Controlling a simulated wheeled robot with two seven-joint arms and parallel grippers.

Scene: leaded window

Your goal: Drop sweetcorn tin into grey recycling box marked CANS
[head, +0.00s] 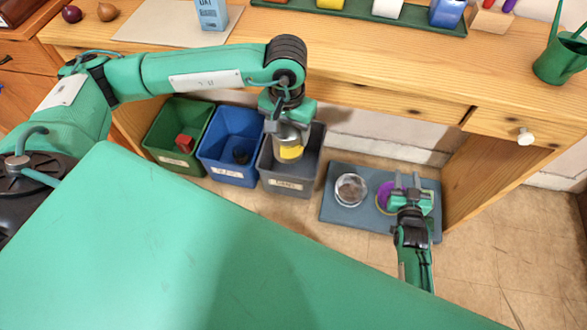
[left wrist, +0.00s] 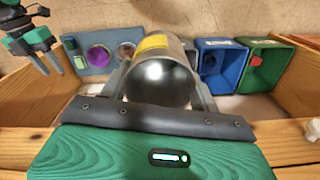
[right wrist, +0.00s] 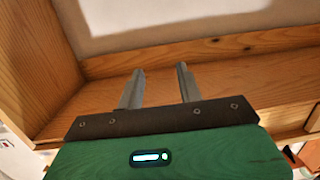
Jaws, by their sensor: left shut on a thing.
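The sweetcorn tin (head: 290,150), metal with a yellow band, is in my left gripper (head: 288,122). In the left wrist view the tin (left wrist: 158,80) sits between the two fingers, its bare round end facing the camera. In the head view it overlaps the opening of the grey box (head: 287,186), whose front label reads CANS; its exact height over the box is hard to judge. The tin hides most of that box in the left wrist view. My right gripper (head: 409,183) is over the mat; its fingers (right wrist: 158,88) are apart and empty in the right wrist view.
A blue box (head: 230,172) with a dark item and a green box (head: 168,160) with a red item stand left of the grey one. A grey-blue mat (head: 332,212) right of it holds a metal bowl (head: 351,190) and a purple item (head: 384,194). The wooden counter (head: 360,62) overhangs behind.

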